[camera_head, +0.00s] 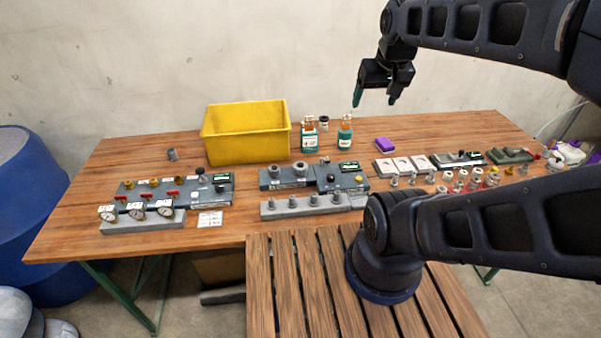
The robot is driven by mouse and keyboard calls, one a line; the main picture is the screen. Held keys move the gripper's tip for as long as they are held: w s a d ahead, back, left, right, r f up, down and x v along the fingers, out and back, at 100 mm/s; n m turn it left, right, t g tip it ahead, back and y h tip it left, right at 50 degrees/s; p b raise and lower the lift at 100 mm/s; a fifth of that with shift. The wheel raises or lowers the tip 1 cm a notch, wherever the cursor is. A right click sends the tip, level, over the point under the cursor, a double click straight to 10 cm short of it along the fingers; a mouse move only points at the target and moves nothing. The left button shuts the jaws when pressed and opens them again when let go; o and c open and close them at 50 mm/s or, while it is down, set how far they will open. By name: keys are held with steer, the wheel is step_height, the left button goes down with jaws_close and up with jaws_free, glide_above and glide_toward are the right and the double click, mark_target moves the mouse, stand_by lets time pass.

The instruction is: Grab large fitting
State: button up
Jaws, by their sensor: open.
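My gripper (375,98) hangs at the upper right, open and empty, its two teal-tipped fingers pointing down. It is in the air near the back wall, apart from everything on the table. A grey cylindrical fitting (172,154) stands alone at the left of the wooden table. Two wider grey round fittings, one at the left (274,171) and one at the right (300,167), sit on a dark panel (290,183) in the middle. I cannot tell which one is the large fitting. Several small fittings stand at the table's right, partly behind my arm.
A yellow bin (246,133) stands at the back. Teal-labelled bottles (345,134) and a purple block (384,144) are right of it. A gauge manifold (143,219) and a grey rack of pegs (312,205) line the front. Bare wood (100,183) shows at the left.

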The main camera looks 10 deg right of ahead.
steer(key=n+g, duration=0.5)
steer(key=n, duration=1)
glide_above(300, 166)
steer(key=s, duration=0.2)
step_height(300, 166, down, 28)
steer(key=r, duration=0.1)
steer(key=shift+w+f, duration=0.2)
steer(key=shift+f, duration=5.2)
steer(key=shift+c, duration=0.5)
steer(key=c, duration=1)
